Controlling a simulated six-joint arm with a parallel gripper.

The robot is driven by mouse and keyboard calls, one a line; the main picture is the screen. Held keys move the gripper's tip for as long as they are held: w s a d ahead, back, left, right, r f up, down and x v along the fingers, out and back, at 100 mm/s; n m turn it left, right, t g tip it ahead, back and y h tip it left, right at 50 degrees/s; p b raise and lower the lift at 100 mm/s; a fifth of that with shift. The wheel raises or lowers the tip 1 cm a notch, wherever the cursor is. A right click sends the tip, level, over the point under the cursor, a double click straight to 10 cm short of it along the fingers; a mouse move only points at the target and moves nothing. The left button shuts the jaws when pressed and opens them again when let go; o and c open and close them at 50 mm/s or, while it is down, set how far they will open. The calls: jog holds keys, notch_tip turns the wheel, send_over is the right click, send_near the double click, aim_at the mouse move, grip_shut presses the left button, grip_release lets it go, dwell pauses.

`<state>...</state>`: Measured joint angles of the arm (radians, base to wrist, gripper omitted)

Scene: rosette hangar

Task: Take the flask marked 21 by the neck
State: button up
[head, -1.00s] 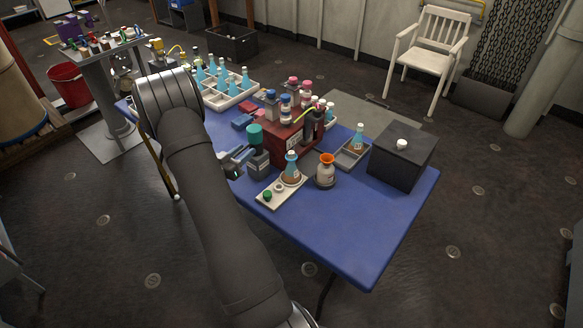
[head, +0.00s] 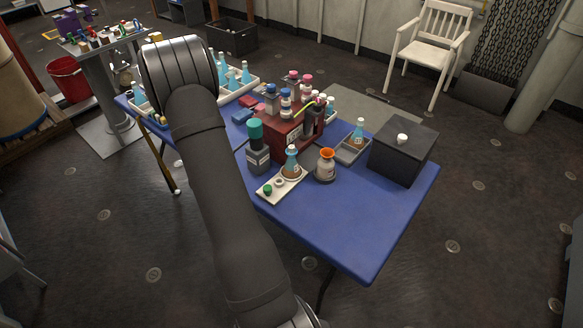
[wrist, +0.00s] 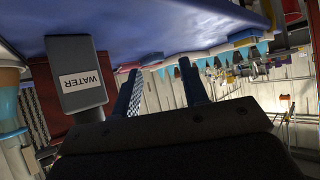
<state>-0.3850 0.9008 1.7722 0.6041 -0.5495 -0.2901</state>
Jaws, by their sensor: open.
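I cannot read the number 21 on any flask. Several flasks with light-blue necks (head: 245,76) stand in the white tray (head: 253,84) at the back left, partly hidden by my arm. Another blue-necked flask (head: 291,164) with brown contents stands on a small white tray (head: 272,198) at the front. One more (head: 358,134) stands in a grey bin at the right. In the wrist view my gripper (wrist: 160,88) is open and empty between its fingers, and small blue flask shapes (wrist: 262,48) show beyond it. In the head view my arm hides the gripper.
A grey WATER bottle (wrist: 76,72) is close to the left of my fingers in the wrist view. A teal-capped dark bottle (head: 257,148) stands beside my arm. A red bottle rack (head: 290,137), an orange-topped jar (head: 325,165) and a black box (head: 402,153) share the blue table (head: 345,225).

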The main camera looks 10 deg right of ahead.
jog(key=m+g+h, duration=0.3)
jog(key=m+g, duration=0.1)
jog(key=g, duration=0.1)
send_near(290, 149)
jog(key=x, duration=1)
jog(key=shift+f, duration=0.1)
jog(key=shift+y, duration=0.3)
jog(key=shift+s+x, duration=0.15)
jog(key=shift+x, duration=1.15)
jog(key=shift+s+x, duration=0.15)
jog(key=shift+x, duration=1.1)
jog(key=shift+f, duration=0.15)
jog(key=c, duration=0.6)
jog(key=shift+c, duration=0.2)
